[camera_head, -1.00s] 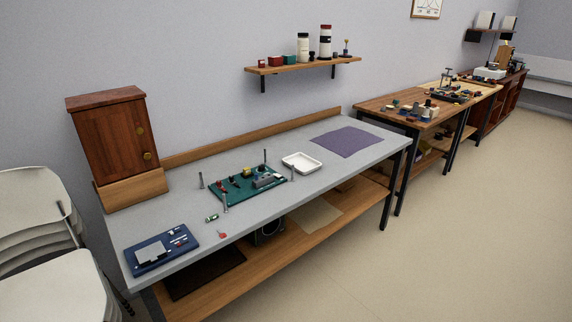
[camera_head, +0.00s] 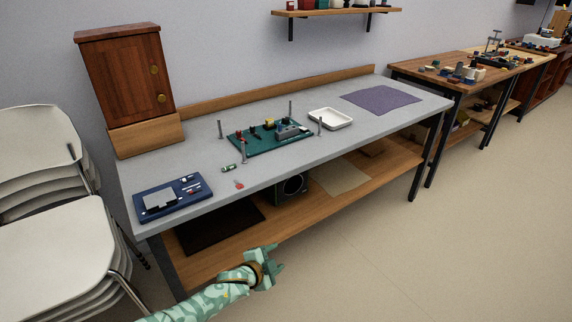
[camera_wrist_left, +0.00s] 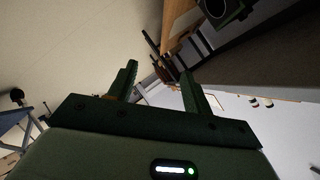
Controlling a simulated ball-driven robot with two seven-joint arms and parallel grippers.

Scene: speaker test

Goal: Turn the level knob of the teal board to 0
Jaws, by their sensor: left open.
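The teal board (camera_head: 262,144) lies on the grey bench top (camera_head: 352,135), among several upright metal posts. It carries small parts, among them a grey block and red and yellow pieces. The level knob is too small to tell apart. My left gripper (camera_head: 279,264) is in front of the bench, lower than its top and well apart from the board. In the left wrist view its two fingers (camera_wrist_left: 162,85) stand apart with nothing between them. My right gripper does not show.
A blue device (camera_head: 168,200) lies at the bench's left end. A green cylinder (camera_head: 228,168) and a red piece (camera_head: 239,184) lie before the board. A white tray (camera_head: 330,119) and purple mat (camera_head: 382,97) are to the right. Stacked chairs (camera_head: 50,230) stand left.

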